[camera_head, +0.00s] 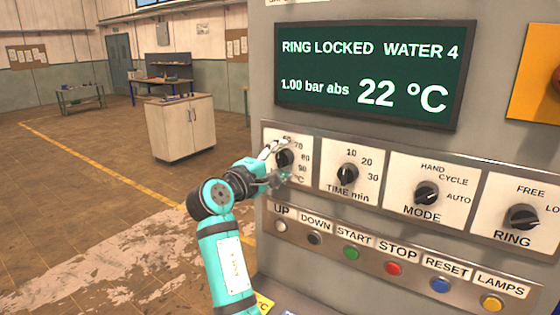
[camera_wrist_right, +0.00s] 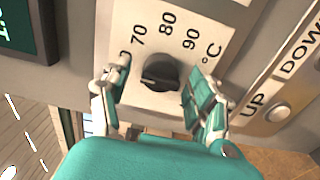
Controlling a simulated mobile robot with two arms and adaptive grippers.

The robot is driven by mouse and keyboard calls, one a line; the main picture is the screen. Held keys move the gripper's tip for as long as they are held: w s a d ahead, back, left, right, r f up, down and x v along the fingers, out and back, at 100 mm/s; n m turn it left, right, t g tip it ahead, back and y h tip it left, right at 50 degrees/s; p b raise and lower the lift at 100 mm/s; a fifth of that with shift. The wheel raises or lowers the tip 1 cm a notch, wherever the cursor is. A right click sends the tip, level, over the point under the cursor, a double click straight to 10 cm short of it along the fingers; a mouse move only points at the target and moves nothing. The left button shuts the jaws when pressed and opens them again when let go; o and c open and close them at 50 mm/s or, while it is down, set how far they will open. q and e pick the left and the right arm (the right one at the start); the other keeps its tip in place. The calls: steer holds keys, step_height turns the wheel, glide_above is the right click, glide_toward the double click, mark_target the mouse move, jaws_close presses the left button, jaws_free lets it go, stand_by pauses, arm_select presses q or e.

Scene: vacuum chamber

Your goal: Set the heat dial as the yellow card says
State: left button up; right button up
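The heat dial is a black knob (camera_head: 284,158) on a white plate at the left end of the control row. It also shows in the right wrist view (camera_wrist_right: 160,72), with 70, 80, 90 and °C printed around it. My right gripper (camera_head: 277,166) is at this dial. In the wrist view its fingers (camera_wrist_right: 158,82) stand apart on either side of the knob, with gaps visible. The left finger covers part of a lower number. A small part of a yellow card (camera_head: 264,303) shows at the bottom edge; its text is not readable. My left gripper is not in view.
The display (camera_head: 372,75) reads RING LOCKED, WATER 4, 1.00 bar abs, 22 °C. TIME (camera_head: 347,173), MODE (camera_head: 426,192) and RING (camera_head: 522,217) dials sit to the right. A row of push buttons (camera_head: 393,268) lies below. Open floor and a cabinet (camera_head: 181,128) are left.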

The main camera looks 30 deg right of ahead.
steer(key=c, duration=1.1)
steer(key=shift+o, duration=0.2)
steer(key=shift+f+m+b, duration=0.2)
steer(key=shift+m+b, duration=0.1)
steer(key=shift+b, duration=0.25)
steer(key=m+b, duration=0.2)
steer(key=b, duration=0.1)
steer(key=shift+m, duration=0.4)
steer(key=m+b, duration=0.2)
steer(key=shift+m, duration=0.4)
steer(key=shift+r+m+b, duration=0.1)
steer(key=shift+m+b, duration=0.6)
steer(key=shift+b, duration=0.15)
steer(key=o, duration=1.1)
steer(key=shift+d, duration=0.1)
steer(key=shift+o, duration=0.2)
